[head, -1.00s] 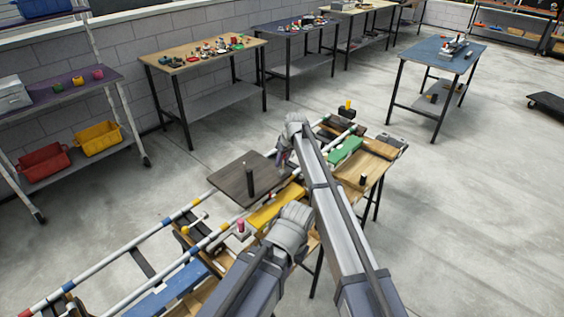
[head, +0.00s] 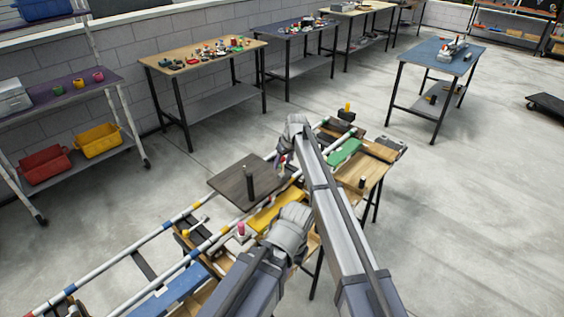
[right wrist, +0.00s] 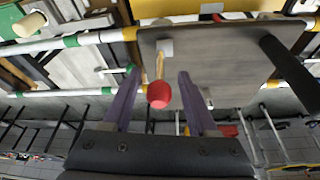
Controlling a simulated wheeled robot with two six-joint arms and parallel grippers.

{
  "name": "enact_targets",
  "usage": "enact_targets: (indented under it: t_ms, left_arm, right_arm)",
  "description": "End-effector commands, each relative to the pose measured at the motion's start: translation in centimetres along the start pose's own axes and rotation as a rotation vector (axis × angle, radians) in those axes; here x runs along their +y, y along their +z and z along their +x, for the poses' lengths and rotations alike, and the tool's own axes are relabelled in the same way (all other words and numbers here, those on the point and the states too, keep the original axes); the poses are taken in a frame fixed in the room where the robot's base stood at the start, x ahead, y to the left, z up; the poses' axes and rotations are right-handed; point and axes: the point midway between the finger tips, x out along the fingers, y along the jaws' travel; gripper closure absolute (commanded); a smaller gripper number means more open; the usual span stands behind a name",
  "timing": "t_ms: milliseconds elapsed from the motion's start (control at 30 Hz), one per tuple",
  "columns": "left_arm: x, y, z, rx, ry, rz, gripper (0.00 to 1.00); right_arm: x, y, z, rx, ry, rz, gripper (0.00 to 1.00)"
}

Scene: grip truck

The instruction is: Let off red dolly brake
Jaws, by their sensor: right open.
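The dolly (head: 243,181) is a dark wooden board with a black upright post (head: 250,180), resting across two banded rails. In the right wrist view the board (right wrist: 220,65) fills the upper right. The brake lever is a thin wooden stick with a red ball knob (right wrist: 159,95), fixed at the board's edge by a light plate. My right gripper (right wrist: 158,88) is open, its purple fingers on either side of the knob with gaps showing. In the head view my right gripper (head: 283,160) hangs at the board's right edge. My left gripper's fingers are hidden.
The striped rail (head: 175,220) runs along the bench. A yellow block (head: 268,212), a green part (head: 345,152) and a black peg (head: 362,181) lie close to my arms. Side tables and a shelf with bins stand beyond open floor.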

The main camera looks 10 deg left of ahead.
Motion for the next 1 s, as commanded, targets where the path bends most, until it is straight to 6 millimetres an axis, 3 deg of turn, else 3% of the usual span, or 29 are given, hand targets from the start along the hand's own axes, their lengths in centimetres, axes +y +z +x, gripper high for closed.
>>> enact_targets:
  t_ms: [33,400,933,1000]
  left_arm:
    - [-0.1,0.1,-1.2,0.000,0.000,0.000,1.00]
    - [-0.5,0.3,-5.6,0.000,0.000,0.000,1.00]
    - [-0.6,0.3,-5.8,0.000,0.000,0.000,1.00]
    - [-0.6,0.3,-5.8,0.000,0.000,0.000,1.00]
  right_arm:
    - [0.0,-0.1,-1.2,0.000,0.000,0.000,0.41]
    - [-0.1,-0.1,-5.9,0.000,-0.001,-0.001,0.41]
    - [0.0,0.0,-6.2,0.000,0.000,0.000,0.41]
    - [0.0,0.8,-6.4,-0.004,0.001,0.010,0.41]
